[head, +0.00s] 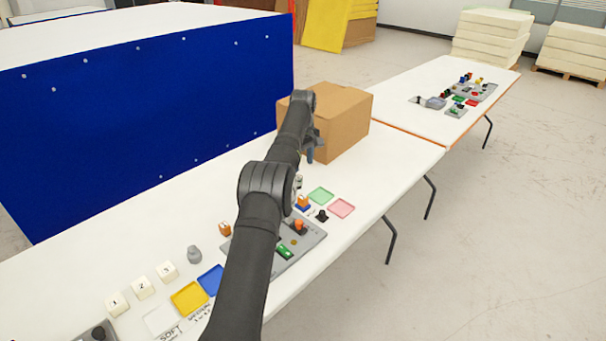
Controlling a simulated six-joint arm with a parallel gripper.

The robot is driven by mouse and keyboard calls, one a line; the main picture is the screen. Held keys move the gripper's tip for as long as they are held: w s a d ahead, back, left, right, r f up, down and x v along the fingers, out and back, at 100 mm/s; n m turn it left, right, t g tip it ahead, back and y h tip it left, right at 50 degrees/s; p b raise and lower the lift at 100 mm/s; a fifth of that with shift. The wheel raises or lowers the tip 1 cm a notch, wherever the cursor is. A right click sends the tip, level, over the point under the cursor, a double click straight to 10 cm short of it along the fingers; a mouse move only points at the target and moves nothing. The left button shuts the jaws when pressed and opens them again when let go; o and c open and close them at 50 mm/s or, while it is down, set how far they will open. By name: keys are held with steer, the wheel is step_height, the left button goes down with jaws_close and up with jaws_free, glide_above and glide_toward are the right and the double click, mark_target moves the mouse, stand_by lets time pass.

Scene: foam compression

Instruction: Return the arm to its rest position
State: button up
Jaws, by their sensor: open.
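My arm, dark grey, reaches from the bottom middle of the head view up and away over the white table (398,150). My gripper (311,152) is at the far end of the arm, in front of the left part of a cardboard box (345,118). It is small in the picture and partly hidden by my wrist. Its jaws are open, and I see nothing held between them. Whether it touches the box I cannot tell.
A grey board (305,243) with small parts lies partly behind my arm. Green (320,195) and pink (341,208) trays lie beyond it. Yellow (189,298) and blue (211,280) trays and numbered white cubes (142,287) are at left. A blue panel (150,110) stands along the table's back.

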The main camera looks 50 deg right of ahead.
mark_target(303, 197)
steer(key=shift+r, duration=0.65)
step_height(303, 197, down, 18)
steer(key=shift+r, duration=0.35)
stand_by(0.3)
